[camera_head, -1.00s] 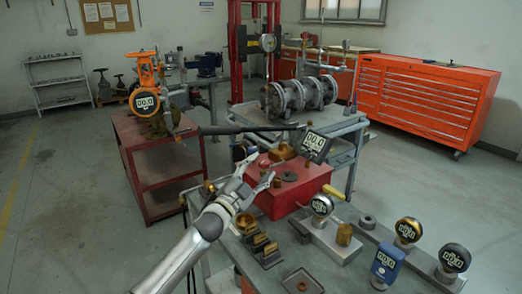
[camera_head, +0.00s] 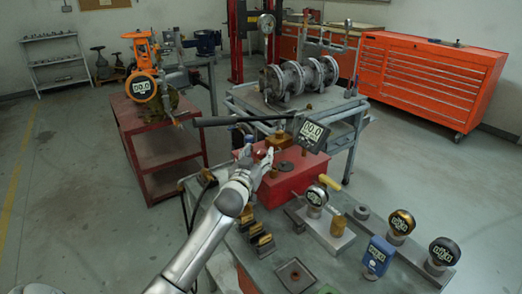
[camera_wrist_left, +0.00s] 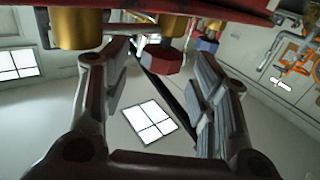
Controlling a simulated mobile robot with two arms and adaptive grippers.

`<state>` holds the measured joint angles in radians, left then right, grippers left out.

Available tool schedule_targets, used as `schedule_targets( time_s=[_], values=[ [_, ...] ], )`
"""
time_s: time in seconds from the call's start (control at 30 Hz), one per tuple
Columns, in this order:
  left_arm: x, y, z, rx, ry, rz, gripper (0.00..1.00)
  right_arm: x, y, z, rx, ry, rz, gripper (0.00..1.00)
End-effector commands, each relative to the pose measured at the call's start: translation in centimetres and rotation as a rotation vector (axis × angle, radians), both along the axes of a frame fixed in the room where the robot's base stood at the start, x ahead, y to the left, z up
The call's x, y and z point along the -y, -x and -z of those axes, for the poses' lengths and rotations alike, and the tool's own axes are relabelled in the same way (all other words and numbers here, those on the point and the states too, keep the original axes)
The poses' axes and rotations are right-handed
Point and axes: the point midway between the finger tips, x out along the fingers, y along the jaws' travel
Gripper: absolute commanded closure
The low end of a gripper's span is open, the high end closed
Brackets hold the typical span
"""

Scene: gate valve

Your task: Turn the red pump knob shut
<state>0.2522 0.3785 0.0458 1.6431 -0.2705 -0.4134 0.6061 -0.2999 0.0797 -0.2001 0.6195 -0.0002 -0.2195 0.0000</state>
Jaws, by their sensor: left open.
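The red pump (camera_head: 300,181) is a red box on the grey bench, with a black lever and brass fittings on top. Its small red knob (camera_head: 260,153) is at its left end, close to my left gripper (camera_head: 257,164). In the left wrist view the faceted red knob (camera_wrist_left: 161,61) appears near the top, between the two spread fingers of my left gripper (camera_wrist_left: 163,80). The fingers are open, with a gap on each side of the knob. My right gripper is not in view.
A digital gauge (camera_head: 311,131) stands above the pump, and the long black lever (camera_head: 240,121) extends left over my gripper. Brass blocks (camera_head: 259,234) and several gauges, including a blue one (camera_head: 378,256), stand on the bench. A brass fitting (camera_wrist_left: 82,28) hangs close to one finger.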

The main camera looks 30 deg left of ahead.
Motion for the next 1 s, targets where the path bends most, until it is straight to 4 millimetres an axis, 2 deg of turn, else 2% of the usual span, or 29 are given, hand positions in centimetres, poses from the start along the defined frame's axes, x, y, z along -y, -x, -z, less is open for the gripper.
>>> schedule_targets(
  time_s=[0.1,0.3,0.67,1.0],
  values=[
    [-0.5,-1.6,-0.1,0.001,-0.002,-0.001,0.46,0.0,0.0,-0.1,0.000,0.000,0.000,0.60],
    [-0.8,-2.9,0.0,-0.001,-0.002,0.000,0.46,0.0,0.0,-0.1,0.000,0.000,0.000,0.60],
    [-0.8,-3.2,0.0,0.000,-0.002,0.001,0.47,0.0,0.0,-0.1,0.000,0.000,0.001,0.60],
    [-0.9,-3.2,0.0,0.000,-0.002,0.000,0.91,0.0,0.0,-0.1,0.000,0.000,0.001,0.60]
  ],
)
